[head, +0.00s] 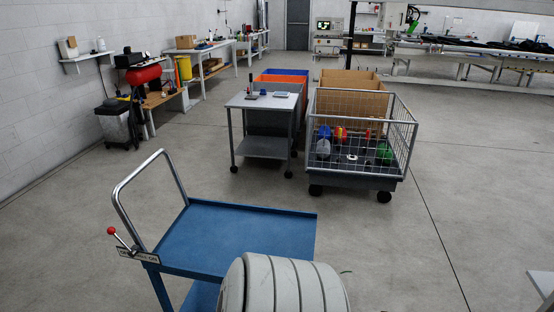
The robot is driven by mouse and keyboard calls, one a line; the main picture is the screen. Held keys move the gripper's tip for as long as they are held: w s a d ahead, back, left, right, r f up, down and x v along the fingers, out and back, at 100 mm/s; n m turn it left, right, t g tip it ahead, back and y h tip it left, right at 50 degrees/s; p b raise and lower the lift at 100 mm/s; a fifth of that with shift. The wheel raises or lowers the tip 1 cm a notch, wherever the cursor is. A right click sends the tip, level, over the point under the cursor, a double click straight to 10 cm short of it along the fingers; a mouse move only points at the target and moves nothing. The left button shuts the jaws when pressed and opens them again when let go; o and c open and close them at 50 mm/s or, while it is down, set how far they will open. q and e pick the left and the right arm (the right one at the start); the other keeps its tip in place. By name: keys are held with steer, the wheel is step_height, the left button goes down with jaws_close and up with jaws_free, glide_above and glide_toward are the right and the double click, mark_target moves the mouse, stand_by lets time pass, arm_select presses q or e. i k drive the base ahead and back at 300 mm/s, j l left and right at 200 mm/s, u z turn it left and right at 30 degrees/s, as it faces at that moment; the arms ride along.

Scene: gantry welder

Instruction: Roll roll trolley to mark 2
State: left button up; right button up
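A blue flat-topped trolley (250,233), which may be the roll trolley, stands in the near foreground of the head view. It has a silver bent-tube handle (121,207) on its left side. A small lettered plate (138,253) and a red-knobbed lever (118,235) are on the handle. Its visible top is bare, and a lower blue shelf (202,297) shows under it. Its near right part is hidden. I cannot make out a floor mark with a 2. Neither of my grippers is in view.
A wire cage cart (398,130) with coloured items and a grey cart (262,145) stand beyond. Orange, blue and brown bins are behind them. Workbenches (208,46) line the left wall; a long machine (470,52) is at the back right. Floor (410,245) at right is clear.

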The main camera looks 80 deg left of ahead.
mark_target(203, 242)
steer(key=k+j+u, duration=0.15)
steer(key=u, duration=0.3)
steer(key=k+j+u, duration=0.3)
steer(key=u, duration=0.15)
steer(key=k+j+u, duration=0.25)
steer(key=u, duration=0.2)
steer(key=k+j+u, duration=0.1)
steer(key=j+u, duration=0.35)
steer(key=k+j, duration=0.1)
steer(key=j, duration=0.45)
steer(key=k+j+u, duration=0.1)
steer(key=j, duration=0.45)
steer(key=k+j, duration=0.1)
steer(key=j, duration=0.45)
steer(key=k+j+u, duration=0.1)
steer(key=j, duration=0.45)
